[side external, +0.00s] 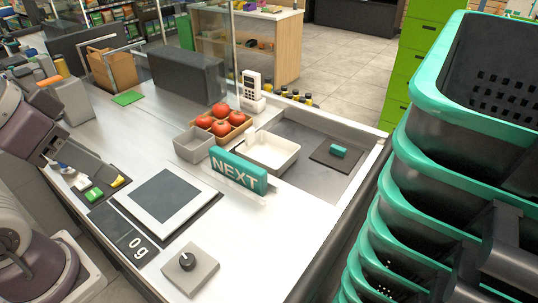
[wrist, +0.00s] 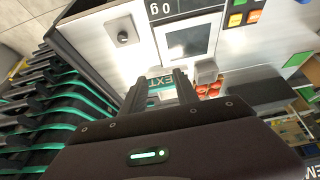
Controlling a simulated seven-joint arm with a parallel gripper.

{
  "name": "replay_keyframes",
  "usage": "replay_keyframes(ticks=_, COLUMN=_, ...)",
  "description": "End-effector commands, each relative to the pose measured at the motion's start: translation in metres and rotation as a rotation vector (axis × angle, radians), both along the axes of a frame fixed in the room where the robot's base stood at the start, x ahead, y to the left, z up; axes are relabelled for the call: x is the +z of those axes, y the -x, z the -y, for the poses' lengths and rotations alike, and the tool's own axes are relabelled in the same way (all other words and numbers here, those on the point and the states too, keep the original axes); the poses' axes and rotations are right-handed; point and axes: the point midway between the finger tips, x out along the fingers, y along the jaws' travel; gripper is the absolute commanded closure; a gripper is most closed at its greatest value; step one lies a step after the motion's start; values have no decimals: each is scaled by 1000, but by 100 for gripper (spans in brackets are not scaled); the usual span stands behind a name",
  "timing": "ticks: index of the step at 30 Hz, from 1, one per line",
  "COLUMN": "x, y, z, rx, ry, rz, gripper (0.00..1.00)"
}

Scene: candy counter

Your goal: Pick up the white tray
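The white tray (side external: 272,152) is a shallow, empty, open box at the right of the counter in the side view. It sits behind the green NEXT sign (side external: 238,172) and at the edge of a sunken metal bay. My gripper (wrist: 161,82) shows in the wrist view with its two dark fingers apart, high over the counter and empty. The NEXT sign shows between the fingers, well below them. The tray is mostly hidden by the fingers and gripper body there. In the side view my arm is at the far left and the fingers cannot be made out.
A grey box (side external: 194,144) and a crate of tomatoes (side external: 220,125) stand close left of the tray. A card terminal (side external: 252,92) is behind. A dark board (side external: 330,156) lies to the right. Stacked baskets (side external: 430,150) rise at the right. A scale (side external: 165,196) and knob (side external: 188,262) are in front.

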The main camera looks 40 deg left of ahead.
Motion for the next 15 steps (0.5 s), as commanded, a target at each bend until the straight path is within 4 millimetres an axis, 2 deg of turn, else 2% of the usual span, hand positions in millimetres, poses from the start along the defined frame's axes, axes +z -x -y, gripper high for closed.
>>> replay_keyframes(ticks=11, x=1, y=-2, z=0, rx=0, ry=-1, rz=-1, gripper=62)
replay_keyframes(ticks=13, x=7, y=-16, z=-1, rx=1, ry=-4, rz=-8, gripper=62)
replay_keyframes(ticks=14, x=11, y=-28, z=-2, rx=2, ry=-7, rz=-12, gripper=62)
replay_keyframes(ticks=15, x=17, y=-50, z=-3, rx=2, ry=-12, rz=-21, gripper=62)
